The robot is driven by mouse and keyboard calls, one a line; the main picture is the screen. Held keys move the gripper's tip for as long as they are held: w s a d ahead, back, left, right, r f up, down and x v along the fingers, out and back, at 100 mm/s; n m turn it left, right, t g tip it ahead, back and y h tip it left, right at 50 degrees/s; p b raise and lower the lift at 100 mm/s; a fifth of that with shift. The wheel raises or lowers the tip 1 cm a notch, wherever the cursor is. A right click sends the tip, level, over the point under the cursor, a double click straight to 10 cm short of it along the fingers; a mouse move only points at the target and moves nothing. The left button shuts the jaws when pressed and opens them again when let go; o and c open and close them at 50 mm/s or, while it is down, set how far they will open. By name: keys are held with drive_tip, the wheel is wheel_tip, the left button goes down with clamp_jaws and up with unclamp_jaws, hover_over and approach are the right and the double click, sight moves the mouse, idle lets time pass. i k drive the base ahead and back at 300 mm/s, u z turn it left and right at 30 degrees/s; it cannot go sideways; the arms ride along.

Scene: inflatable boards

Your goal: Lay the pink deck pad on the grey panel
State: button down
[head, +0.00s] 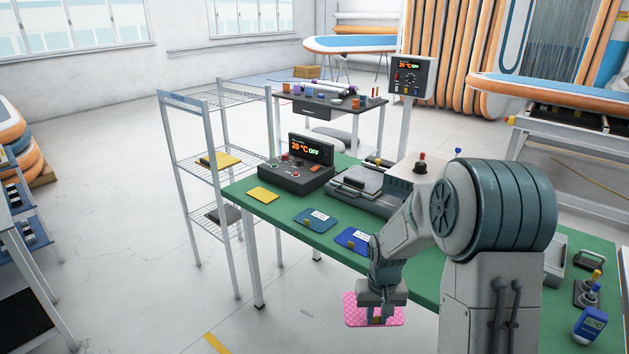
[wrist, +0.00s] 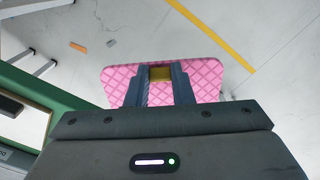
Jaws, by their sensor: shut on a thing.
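The pink deck pad (head: 358,308) has a quilted diamond pattern and also shows in the wrist view (wrist: 118,83). My gripper (head: 379,316) is shut on its yellow tab (wrist: 160,73), with a finger on each side in the wrist view (wrist: 160,88). The pad is held in the air off the front edge of the green table, with floor behind it. I cannot tell for sure which thing is the grey panel; a dark grey flat piece (head: 222,214) lies on the lower shelf of the wire rack.
The green table (head: 280,213) holds two blue pads (head: 315,220) (head: 352,239), a yellow pad (head: 263,194), a control box (head: 296,176) and a grey machine (head: 366,190). A wire rack (head: 207,158) stands left, with a yellow piece (head: 220,160).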

sight(366, 177)
drive_tip(key=u, duration=1.5)
drive_tip(key=i, duration=2.45)
drive_tip(key=z, duration=1.95)
